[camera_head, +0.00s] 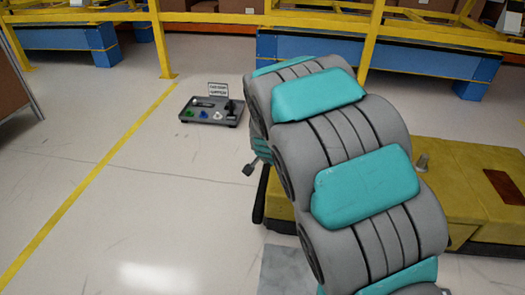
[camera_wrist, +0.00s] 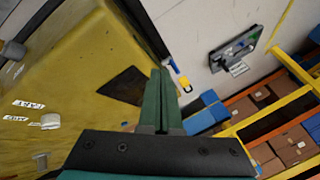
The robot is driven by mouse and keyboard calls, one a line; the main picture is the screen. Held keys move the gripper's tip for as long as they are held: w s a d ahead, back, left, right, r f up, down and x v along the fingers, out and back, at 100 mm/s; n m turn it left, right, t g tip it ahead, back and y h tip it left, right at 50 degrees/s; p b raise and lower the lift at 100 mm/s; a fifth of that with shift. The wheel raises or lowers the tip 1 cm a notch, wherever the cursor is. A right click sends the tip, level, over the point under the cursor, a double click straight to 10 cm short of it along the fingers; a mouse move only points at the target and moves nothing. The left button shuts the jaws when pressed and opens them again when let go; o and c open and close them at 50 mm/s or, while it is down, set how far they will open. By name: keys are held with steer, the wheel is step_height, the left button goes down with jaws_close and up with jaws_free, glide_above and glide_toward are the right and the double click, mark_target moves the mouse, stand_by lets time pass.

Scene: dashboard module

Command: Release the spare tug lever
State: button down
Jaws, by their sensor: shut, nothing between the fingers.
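My gripper (camera_wrist: 157,75) points up the wrist view, its two green fingers pressed together with nothing between them. In the head view my arm hides most of it. The yellow tug (camera_head: 485,165) stands at the right of the head view and fills the left of the wrist view (camera_wrist: 75,45). A grey knob on a short stem (camera_head: 421,163) stands on its top. The wrist view shows a grey knob (camera_wrist: 12,50) at the left edge and a pale stub (camera_wrist: 50,121) beside white labels. I cannot tell which is the spare lever. My fingers appear apart from both.
A grey panel (camera_head: 190,117) with coloured controls and a sign lies on the floor, also in the wrist view (camera_wrist: 215,62). Yellow rails (camera_head: 160,40) and blue blocks (camera_head: 300,58) stand behind.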

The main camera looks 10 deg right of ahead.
steer(key=w+a+f+m+t+h+p, duration=0.1)
steer(key=w+f+m+t, duration=0.2)
steer(key=w, duration=0.4)
steer(key=w+f+m+t+h+p, duration=0.1)
steer(key=w+f+m+t+h, duration=0.15)
steer(key=w+f, duration=0.4)
step_height(320, 180, down, 8)
steer(key=s+a+m+t+h+p, duration=0.1)
steer(key=s+m+t+h, duration=0.1)
steer(key=m, duration=0.5)
steer(key=shift+a+m+t+h, duration=0.4)
steer(key=shift+t+h, duration=0.15)
steer(key=shift+h, duration=0.7)
steer(key=shift+f, duration=0.1)
steer(key=b+x, duration=0.3)
steer(key=x, duration=1)
steer(key=shift+d+f, duration=0.1)
steer(key=shift+f, duration=0.1)
steer(key=shift+w+d+r, duration=0.15)
steer(key=shift+w, duration=0.25)
